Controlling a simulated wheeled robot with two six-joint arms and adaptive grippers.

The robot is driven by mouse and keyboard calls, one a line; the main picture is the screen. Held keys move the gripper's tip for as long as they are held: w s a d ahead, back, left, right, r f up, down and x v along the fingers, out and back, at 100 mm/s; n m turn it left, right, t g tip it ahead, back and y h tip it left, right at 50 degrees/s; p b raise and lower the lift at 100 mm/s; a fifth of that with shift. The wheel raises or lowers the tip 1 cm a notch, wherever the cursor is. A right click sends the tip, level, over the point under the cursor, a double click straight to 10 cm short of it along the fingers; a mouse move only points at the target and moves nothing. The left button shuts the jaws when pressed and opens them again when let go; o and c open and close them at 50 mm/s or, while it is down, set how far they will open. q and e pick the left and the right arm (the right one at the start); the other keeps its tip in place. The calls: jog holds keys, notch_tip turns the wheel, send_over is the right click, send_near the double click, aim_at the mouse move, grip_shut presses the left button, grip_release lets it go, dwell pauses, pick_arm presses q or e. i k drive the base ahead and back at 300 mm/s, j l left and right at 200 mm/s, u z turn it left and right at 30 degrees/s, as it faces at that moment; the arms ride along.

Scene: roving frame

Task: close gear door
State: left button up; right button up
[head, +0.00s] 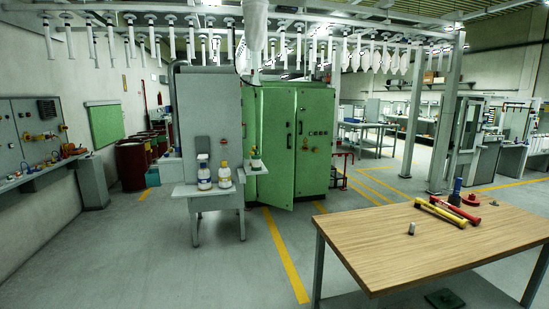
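A green metal cabinet (313,135) stands on the floor near the middle of the head view. A green door (277,150) is on its left front. The door stands at an angle to the cabinet's front, and its lower edge reaches out over the floor, so it looks partly open. A small handle shows near the door's right edge. The gap behind the door is hidden. Neither of my grippers is in view.
A grey stand (212,195) with several bottles is left of the door, close to it. A wooden table (420,245) with tools fills the right foreground. The floor (240,270) between them is clear, with a yellow line. Red barrels (131,165) stand at the left.

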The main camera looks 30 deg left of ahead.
aim_at(274, 105)
jog(key=i+j+u, duration=0.65)
jog(key=i+u, duration=0.15)
jog(key=i+j+u, duration=0.25)
jog(key=i, duration=0.6)
jog(key=i+j+u, duration=0.1)
jog(key=i+u, duration=0.2)
jog(key=i, duration=0.6)
jog(key=i+l+z, duration=0.1)
jog(key=i+z, duration=0.25)
jog(key=i, duration=0.15)
jog(key=i+z, duration=0.35)
jog(key=i, duration=0.15)
jog(key=i+j+z, duration=0.15)
jog(key=i+z, duration=0.25)
jog(key=i+j+z, duration=0.35)
jog(key=i, duration=0.2)
jog(key=i+z, duration=0.45)
jog(key=i, duration=1.05)
